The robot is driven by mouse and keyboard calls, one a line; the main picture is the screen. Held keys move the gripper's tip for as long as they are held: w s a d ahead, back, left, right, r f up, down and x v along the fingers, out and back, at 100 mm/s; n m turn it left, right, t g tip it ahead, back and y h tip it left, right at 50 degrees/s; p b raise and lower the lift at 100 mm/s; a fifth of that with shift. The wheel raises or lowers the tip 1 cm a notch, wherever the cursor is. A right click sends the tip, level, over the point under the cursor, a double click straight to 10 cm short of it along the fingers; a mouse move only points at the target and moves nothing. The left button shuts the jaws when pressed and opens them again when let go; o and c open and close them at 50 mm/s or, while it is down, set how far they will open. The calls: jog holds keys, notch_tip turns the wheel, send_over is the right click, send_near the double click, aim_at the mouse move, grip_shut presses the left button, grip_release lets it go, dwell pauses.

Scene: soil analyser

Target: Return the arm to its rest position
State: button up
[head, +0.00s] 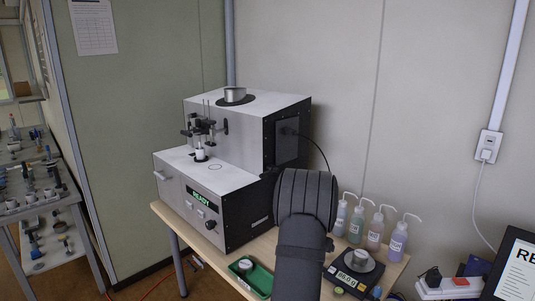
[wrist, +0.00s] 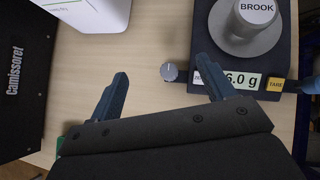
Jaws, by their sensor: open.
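My gripper (wrist: 160,84) shows in the wrist view with its two dark blue fingers spread wide and nothing between them. It is above the wooden table (wrist: 150,50), and the right finger is by the left edge of the balance (wrist: 198,48). In the head view my dark arm rises from the bottom edge in front of the table, and the fingers are hidden there. The soil analyser (head: 225,205) stands on the table left of my arm, its green display lit with "READY". The balance also shows in the head view (head: 340,276), right of my arm.
A metal container (wrist: 256,14) labelled "BROOK" sits on the balance, which reads about 6.0 g. A green tray (head: 262,290) holding a small container lies left of my arm. Several wash bottles (head: 398,243) stand behind the balance. A grey knob-like piece (wrist: 169,71) is near the fingers.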

jog(key=w+a+f, duration=0.1)
jog(key=a+f, duration=0.1)
jog(key=a, duration=0.1)
jog(key=w+a+f, duration=0.2)
jog(key=a, duration=0.2)
jog(key=w+a+f, duration=0.2)
jog(key=a, duration=0.2)
jog(key=shift+w+f, duration=0.15)
jog(key=shift+w, duration=0.1)
jog(key=shift+d, duration=0.1)
jog(key=s+d+r, duration=0.2)
jog(key=d+r, duration=0.1)
jog(key=d, duration=0.4)
jog(key=s+d+r, duration=0.3)
jog(key=d+r, duration=0.1)
jog(key=d, duration=0.4)
jog(key=shift+d, duration=0.2)
jog(key=shift+s, duration=0.1)
